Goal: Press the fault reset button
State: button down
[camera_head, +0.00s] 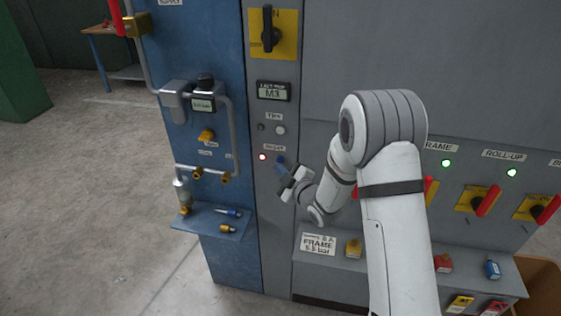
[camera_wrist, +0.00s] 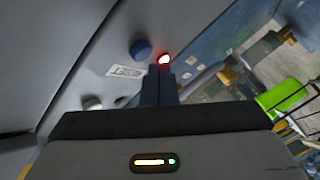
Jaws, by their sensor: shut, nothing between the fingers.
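The blue round reset button (camera_head: 280,160) sits on the grey cabinet panel, right of a lit red lamp (camera_head: 262,157) and under a small label (camera_head: 274,148). In the wrist view the blue button (camera_wrist: 141,49) stands clear, up and left of my fingertips, and the lit red lamp (camera_wrist: 164,59) shows just beyond them. My gripper (camera_head: 282,169) is shut and empty, just below the button in the head view. Its dark fingers (camera_wrist: 159,70) point at the panel in the wrist view. I cannot tell how far the tips are from the panel.
Above the button are a pale round button (camera_head: 280,130), a display (camera_head: 273,91) and a yellow-plated rotary switch (camera_head: 270,35). A blue panel with pipes and a shelf (camera_head: 212,220) is at left. Red-handled switches (camera_head: 487,200) are at right. Open floor (camera_head: 80,190) lies far left.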

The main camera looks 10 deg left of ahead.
jog(key=shift+w+f+b, duration=0.1)
jog(key=shift+w+b, duration=0.15)
jog(key=shift+b, duration=0.15)
jog(key=shift+w, duration=0.2)
dwell(0.3)
jog(key=shift+w+d+b, duration=0.1)
jog(key=shift+w+b, duration=0.35)
jog(key=shift+b, duration=0.2)
dwell(0.7)
jog(key=shift+s, duration=0.1)
jog(key=shift+s+b, duration=0.65)
jog(key=shift+s, duration=0.1)
jog(key=s+b, duration=0.2)
jog(key=s, duration=0.1)
jog(key=s+b, duration=0.1)
jog(key=s, duration=0.1)
jog(key=shift+a, duration=0.3)
